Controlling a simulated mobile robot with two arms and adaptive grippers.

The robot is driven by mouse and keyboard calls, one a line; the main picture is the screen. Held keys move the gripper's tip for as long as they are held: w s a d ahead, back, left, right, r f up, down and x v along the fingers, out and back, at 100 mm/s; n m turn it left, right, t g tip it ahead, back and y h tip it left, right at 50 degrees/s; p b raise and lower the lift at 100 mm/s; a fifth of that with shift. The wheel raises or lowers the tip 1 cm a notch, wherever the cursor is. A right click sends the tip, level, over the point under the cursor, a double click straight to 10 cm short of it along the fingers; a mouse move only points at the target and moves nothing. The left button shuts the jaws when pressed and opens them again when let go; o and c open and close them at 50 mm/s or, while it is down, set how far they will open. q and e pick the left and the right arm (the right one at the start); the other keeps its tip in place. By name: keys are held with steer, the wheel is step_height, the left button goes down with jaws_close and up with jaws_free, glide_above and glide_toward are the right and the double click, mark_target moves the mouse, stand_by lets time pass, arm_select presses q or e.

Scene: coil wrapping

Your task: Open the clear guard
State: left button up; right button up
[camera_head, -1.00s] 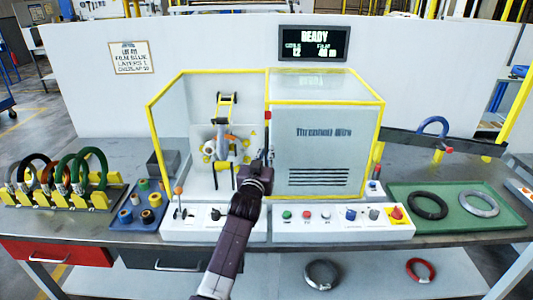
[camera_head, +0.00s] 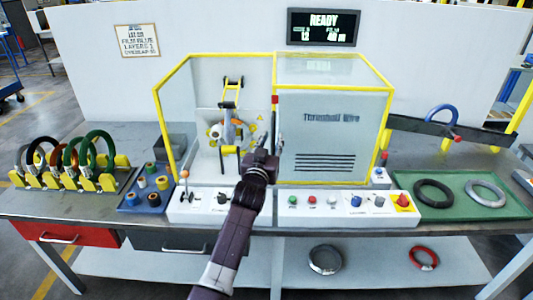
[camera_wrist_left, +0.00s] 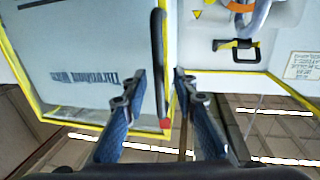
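The wrapping machine stands mid-bench in the head view. Its yellow-framed clear guard (camera_head: 214,80) encloses the left bay, where the wrapping head (camera_head: 230,132) shows. Beside it is a grey panel (camera_head: 330,140) lettered "Threadhall Wire". My left gripper (camera_head: 263,157) is at the handle's lower part. In the wrist view its fingers (camera_wrist_left: 160,82) are apart, one on each side of the handle, with small gaps. My right gripper is not visible.
Control buttons (camera_head: 333,200) and a small lever (camera_head: 185,178) line the machine's front base. A coil rack (camera_head: 70,178) and blue spool tray (camera_head: 132,203) stand left. A green coil tray (camera_head: 460,212) lies right. A sign above reads READY (camera_head: 321,27).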

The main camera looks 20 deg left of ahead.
arm_select(q)
steer(key=s, duration=1)
steer(key=shift+s+d, duration=0.15)
steer(key=shift+d, duration=0.25)
steer(key=s+d+f+m+g+h, duration=0.1)
steer(key=s+f+g, duration=0.1)
steer(key=f, duration=1)
steer(key=s+d+f+m+g+h, duration=0.1)
steer(key=s+d+f+g, duration=0.1)
steer(key=f, duration=0.9)
steer(key=s+f+g, duration=0.2)
steer(key=s+f, duration=0.5)
steer(key=f, duration=0.4)
steer(key=s+f+g, duration=0.3)
steer(key=s+f, duration=0.3)
steer(key=f, duration=0.5)
steer(key=s+a+f+m+g, duration=0.1)
steer(key=s+f+g, duration=0.1)
steer(key=s+f, duration=0.7)
steer(key=s+f+g, duration=0.2)
steer(key=s+f, duration=0.4)
steer(key=s, duration=0.6)
steer(key=s+a+f+g, duration=0.2)
steer(key=s+f, duration=0.1)
steer(key=s, duration=0.8)
steer(key=s+a+f+g, duration=0.2)
steer(key=s+f, duration=0.1)
steer(key=s, duration=0.7)
steer(key=shift+s+f, duration=0.2)
steer(key=shift+s, duration=0.15)
